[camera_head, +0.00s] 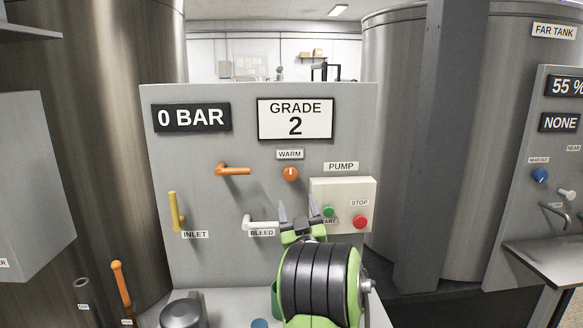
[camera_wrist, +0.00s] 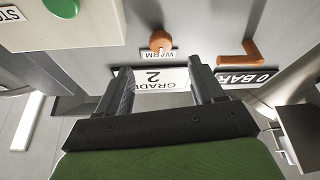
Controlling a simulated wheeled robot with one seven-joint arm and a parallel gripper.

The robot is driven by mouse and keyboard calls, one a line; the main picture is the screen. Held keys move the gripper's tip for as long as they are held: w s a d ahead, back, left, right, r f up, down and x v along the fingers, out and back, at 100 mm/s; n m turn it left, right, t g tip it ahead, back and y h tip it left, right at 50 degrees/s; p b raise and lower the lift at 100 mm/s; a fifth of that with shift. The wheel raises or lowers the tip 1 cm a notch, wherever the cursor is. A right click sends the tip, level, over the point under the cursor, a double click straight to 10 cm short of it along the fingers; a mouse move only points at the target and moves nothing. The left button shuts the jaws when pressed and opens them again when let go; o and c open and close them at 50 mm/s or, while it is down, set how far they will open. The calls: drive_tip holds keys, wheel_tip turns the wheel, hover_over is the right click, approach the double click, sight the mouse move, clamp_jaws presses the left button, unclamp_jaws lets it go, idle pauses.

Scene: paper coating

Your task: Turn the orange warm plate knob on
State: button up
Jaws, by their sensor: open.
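The orange warm knob (camera_head: 290,173) is on the grey panel under the WARM label, below the GRADE 2 sign; a short pale mark on it points straight up. In the wrist view the knob (camera_wrist: 161,40) appears upside down, beyond the fingertips and near the middle of the gap. My gripper (camera_head: 299,207) is open and empty, in front of the panel and lower than the knob in the head view. In the wrist view my gripper (camera_wrist: 160,78) shows two dark fingers spread apart, with nothing between them touching. The knob is fully visible and apart from the fingers.
An orange lever (camera_head: 233,170) is left of the knob. The pump box (camera_head: 343,188) with green and red buttons juts out at lower right. A white bleed lever (camera_head: 262,222) and a yellow inlet lever (camera_head: 175,211) are lower left. Steel tanks flank the panel.

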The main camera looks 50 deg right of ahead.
sight(291, 177)
drive_tip(key=p+x, duration=0.9)
drive_tip(key=p, duration=0.1)
drive_tip(key=shift+r, duration=0.25)
drive_tip(key=shift+w+d, duration=0.35)
drive_tip(key=shift+w, duration=0.05)
drive_tip(key=c, duration=1.1)
drive_tip(key=shift+o, duration=0.2)
